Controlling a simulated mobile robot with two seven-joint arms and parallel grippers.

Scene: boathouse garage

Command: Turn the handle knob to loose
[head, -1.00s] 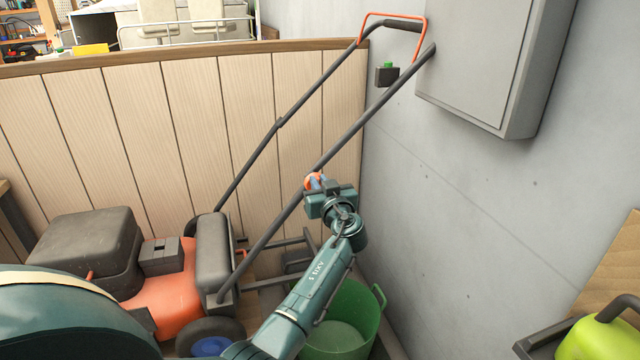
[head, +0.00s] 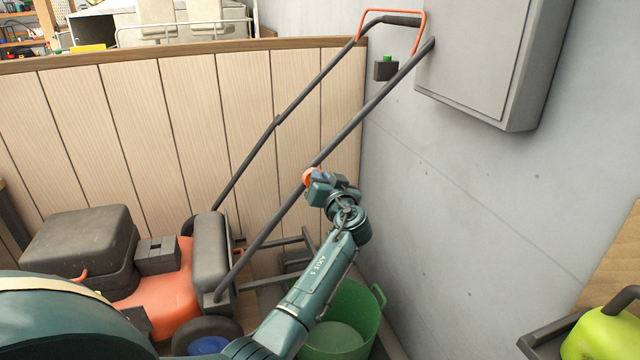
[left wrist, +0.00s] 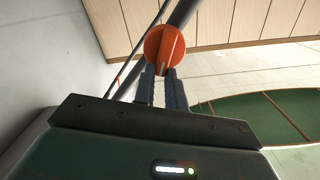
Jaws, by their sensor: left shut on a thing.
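The orange handle knob (head: 309,176) sits on the dark tube of the mower's folding handle (head: 350,125), about midway up. My left gripper (head: 317,182) comes from the lower right and is shut on the knob. In the left wrist view the orange knob (left wrist: 165,47) is round with a raised ridge across it, and the two dark fingers of my left gripper (left wrist: 167,75) meet it on that ridge. The knob's far side and its bolt are hidden. The mower (head: 165,295) has an orange deck and dark covers. My right gripper is not in view.
A green tub (head: 345,325) stands below my left arm. A grey wall cabinet (head: 490,60) hangs at upper right, close to the handle's top end. A wooden panel partition (head: 180,120) stands behind the mower. A lime-green can (head: 605,335) is at lower right.

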